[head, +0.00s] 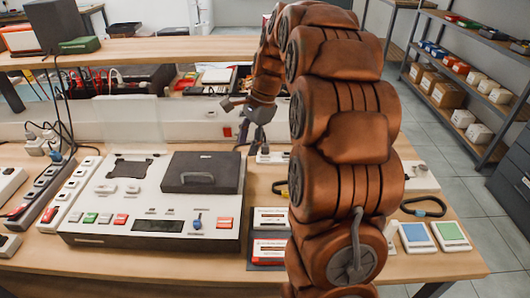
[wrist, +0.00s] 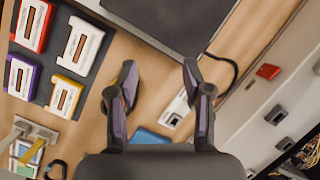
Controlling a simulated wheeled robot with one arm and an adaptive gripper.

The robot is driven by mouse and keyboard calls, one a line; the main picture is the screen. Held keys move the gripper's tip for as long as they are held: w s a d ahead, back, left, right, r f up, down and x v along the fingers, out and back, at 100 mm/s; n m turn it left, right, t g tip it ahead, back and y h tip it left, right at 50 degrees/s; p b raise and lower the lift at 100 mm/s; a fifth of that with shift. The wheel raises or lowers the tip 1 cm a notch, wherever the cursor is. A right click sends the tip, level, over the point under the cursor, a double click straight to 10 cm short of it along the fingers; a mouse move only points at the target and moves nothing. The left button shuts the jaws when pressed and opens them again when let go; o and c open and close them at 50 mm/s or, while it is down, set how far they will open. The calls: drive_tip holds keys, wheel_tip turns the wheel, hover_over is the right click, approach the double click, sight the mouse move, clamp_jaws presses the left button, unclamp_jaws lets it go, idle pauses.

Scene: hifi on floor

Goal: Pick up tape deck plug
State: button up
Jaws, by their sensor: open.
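The tape deck (head: 150,195) is a white box with buttons and a black lidded part, standing on the wooden table. Its dark top and white edge show at the top of the wrist view (wrist: 165,20). A black cable (wrist: 226,72) curves out behind it and passes behind my right finger; I cannot make out the plug for certain. My gripper (head: 252,136) hangs behind the deck's right side in the head view. In the wrist view it is open and empty (wrist: 158,82), with a white strip (wrist: 178,108) beyond and between the fingers.
Cassettes (wrist: 83,45) lie on a dark mat beside the deck. Plugs and cables crowd a power strip (head: 40,195) at the left. A white back panel (head: 190,120) borders the table. Blue and green cards (head: 450,235) lie at the right.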

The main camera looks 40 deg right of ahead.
sight(265, 145)
drive_tip(key=w+d+f+m+t+b, duration=0.1)
drive_tip(key=w+d+f+m, duration=0.15)
drive_tip(key=d, duration=0.45)
drive_tip(key=w+d+f+m, duration=0.2)
drive_tip(key=w+d+m, duration=0.15)
drive_tip(key=d, duration=0.35)
drive_tip(key=shift+m+t, duration=0.3)
drive_tip(key=shift+m, duration=0.1)
drive_tip(key=shift+a+p+x, duration=0.25)
drive_tip(key=shift+x, duration=1.6)
drive_tip(key=shift+a+p+x, duration=0.25)
drive_tip(key=shift+x, duration=1.55)
drive_tip(key=shift+s+r, duration=0.1)
drive_tip(key=shift+s, duration=0.05)
clamp_jaws()
